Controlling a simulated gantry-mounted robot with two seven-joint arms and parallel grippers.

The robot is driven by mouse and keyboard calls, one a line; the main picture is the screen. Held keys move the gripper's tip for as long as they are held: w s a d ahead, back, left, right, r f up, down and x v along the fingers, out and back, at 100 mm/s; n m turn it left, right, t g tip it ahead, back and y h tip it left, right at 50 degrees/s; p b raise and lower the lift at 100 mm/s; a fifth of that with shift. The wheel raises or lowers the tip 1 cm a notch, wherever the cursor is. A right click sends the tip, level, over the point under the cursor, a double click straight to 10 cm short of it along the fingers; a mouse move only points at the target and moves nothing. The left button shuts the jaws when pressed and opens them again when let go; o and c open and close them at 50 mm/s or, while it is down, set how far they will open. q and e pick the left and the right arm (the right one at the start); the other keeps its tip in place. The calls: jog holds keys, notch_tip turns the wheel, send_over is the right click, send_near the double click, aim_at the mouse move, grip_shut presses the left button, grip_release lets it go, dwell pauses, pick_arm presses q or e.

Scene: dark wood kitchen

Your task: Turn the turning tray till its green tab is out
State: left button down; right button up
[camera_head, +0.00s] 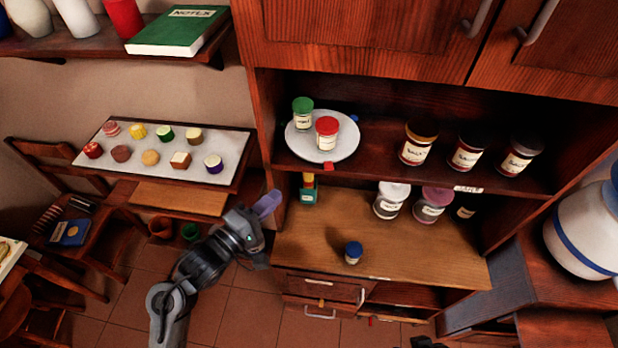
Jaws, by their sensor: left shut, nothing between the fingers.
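The turning tray (303,145) is a white round disc on the upper shelf of the open cupboard, at its left end. A green-lidded jar (303,113) and a red-lidded jar (326,133) stand on it. A red tab (328,166) sticks out at its front edge, and a blue tab (354,118) shows at its back right. No green tab is visible; the back rim is partly hidden by the green-lidded jar. My left gripper (270,204) is shut and empty, in front of the cupboard's left side, below and left of the tray.
Several jars, including a brown-lidded one (418,144), stand right of the tray on the same shelf. The cupboard's left side panel (265,130) borders the tray. Below, a blue-lidded jar (353,252) stands on the counter (310,240). A table with pastries (150,158) is at left.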

aim_at(324, 165)
pick_arm(q)
jog(key=x, duration=0.9)
jog(key=shift+r, duration=0.15)
jog(key=shift+d, duration=1.15)
jog(key=shift+w+d+p, duration=0.1)
jog(key=shift+d+p, duration=0.25)
jog(key=shift+d, duration=0.4)
